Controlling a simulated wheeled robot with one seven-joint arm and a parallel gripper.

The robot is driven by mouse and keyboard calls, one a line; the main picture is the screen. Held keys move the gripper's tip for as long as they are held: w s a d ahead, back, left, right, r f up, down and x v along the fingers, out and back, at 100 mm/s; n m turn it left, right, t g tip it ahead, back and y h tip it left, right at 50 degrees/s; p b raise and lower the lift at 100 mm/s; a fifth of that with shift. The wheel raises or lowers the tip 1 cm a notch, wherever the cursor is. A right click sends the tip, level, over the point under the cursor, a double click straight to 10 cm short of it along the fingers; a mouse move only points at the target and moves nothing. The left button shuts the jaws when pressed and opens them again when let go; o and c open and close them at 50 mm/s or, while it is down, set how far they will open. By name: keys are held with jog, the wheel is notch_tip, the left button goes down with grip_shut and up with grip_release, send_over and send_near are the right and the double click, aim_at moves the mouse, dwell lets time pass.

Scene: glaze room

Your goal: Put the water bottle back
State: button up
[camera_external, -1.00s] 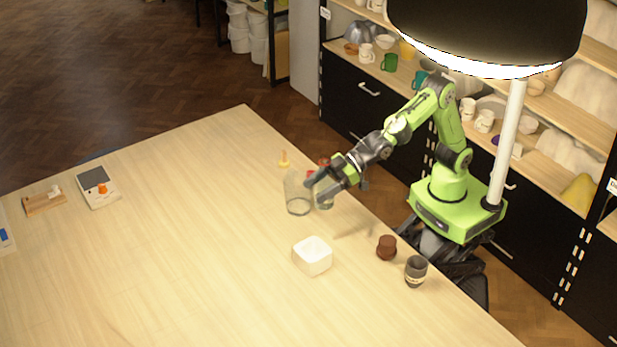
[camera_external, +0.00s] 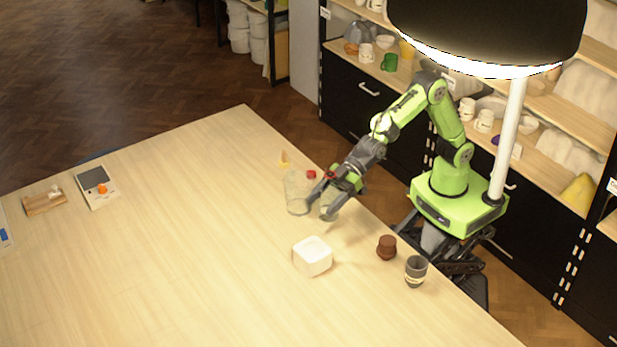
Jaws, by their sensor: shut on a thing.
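My gripper (camera_external: 322,206) is low over the table near its right edge, fingers pointing down and left. It is shut on a clear, slightly greenish vessel (camera_external: 328,210), which looks like the water bottle; the fingers and wrist cover much of it. A larger clear glass jar (camera_external: 297,205) stands just left of the gripper, very close to the held vessel. A red cap (camera_external: 311,174) shows at the jar's upper right, beside the gripper; I cannot tell which vessel it belongs to. Whether the held vessel touches the table is unclear.
A white square bowl (camera_external: 312,258), a brown pot (camera_external: 386,247) and a dark grey cup (camera_external: 416,270) stand nearer the camera. A small yellow thing (camera_external: 284,160) is behind the jar. A scale (camera_external: 96,188) and a wooden block (camera_external: 43,201) lie far left. The table's middle is clear.

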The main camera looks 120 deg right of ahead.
aim_at(339, 193)
jog(key=a+n+y, duration=0.1)
jog(key=a+n+y+p, duration=0.1)
jog(key=s+a+r+n+g+y+p, duration=0.1)
jog(key=shift+y, duration=0.4)
notch_tip(339, 193, up, 2)
jog(key=s+a+n+g+y+p, duration=0.3)
jog(key=n, duration=0.1)
notch_tip(339, 193, down, 10)
jog(key=shift+r+b, duration=0.1)
jog(key=shift+b, duration=1.1)
jog(key=o, duration=1.2)
